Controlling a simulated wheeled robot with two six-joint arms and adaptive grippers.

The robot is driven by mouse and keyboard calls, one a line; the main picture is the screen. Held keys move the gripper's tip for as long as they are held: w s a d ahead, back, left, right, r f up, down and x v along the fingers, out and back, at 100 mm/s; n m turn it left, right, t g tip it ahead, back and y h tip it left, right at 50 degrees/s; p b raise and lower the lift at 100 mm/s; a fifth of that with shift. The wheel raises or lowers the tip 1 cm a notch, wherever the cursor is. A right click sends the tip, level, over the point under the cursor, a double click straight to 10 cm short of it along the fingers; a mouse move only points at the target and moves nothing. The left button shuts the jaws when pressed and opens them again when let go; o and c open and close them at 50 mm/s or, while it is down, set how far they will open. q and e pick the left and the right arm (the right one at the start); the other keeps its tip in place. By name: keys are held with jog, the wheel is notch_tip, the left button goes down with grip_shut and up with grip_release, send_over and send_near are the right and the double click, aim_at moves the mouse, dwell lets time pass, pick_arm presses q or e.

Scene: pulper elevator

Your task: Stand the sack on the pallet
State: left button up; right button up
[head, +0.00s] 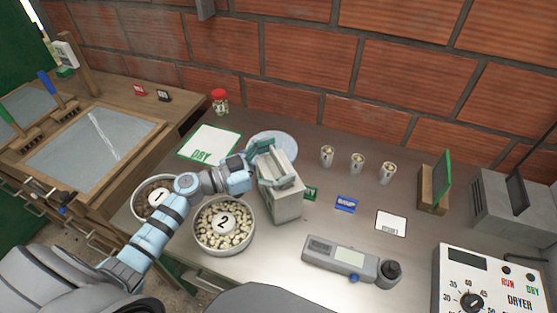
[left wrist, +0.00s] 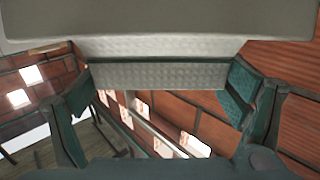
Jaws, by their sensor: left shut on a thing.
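My left gripper (head: 268,163) comes in from the left with teal fingers shut on a pale grey, block-shaped thing (head: 284,196). It is upright, over or on the steel table beside bowl 2; I cannot tell whether its base touches the table. In the left wrist view, the block (left wrist: 160,72) spans the gap between the two fingers (left wrist: 158,103) and shows a fine woven or dimpled face. It may be the sack, but I cannot be sure. I make out no clear pallet. My right gripper is not in view.
Bowl 2 (head: 224,246) and bowl 1 (head: 137,206) stand close by. A pale round plate (head: 287,146) lies behind the block. Several small cups (head: 358,163), a grey meter (head: 340,257) and a dryer box (head: 490,275) are to the right. A DRY mat (head: 222,138) lies behind left.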

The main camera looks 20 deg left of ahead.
pick_arm(q)
jog(key=o, duration=1.6)
jog(key=shift+f, duration=0.1)
jog(key=shift+o, duration=0.4)
jog(key=shift+r, duration=0.2)
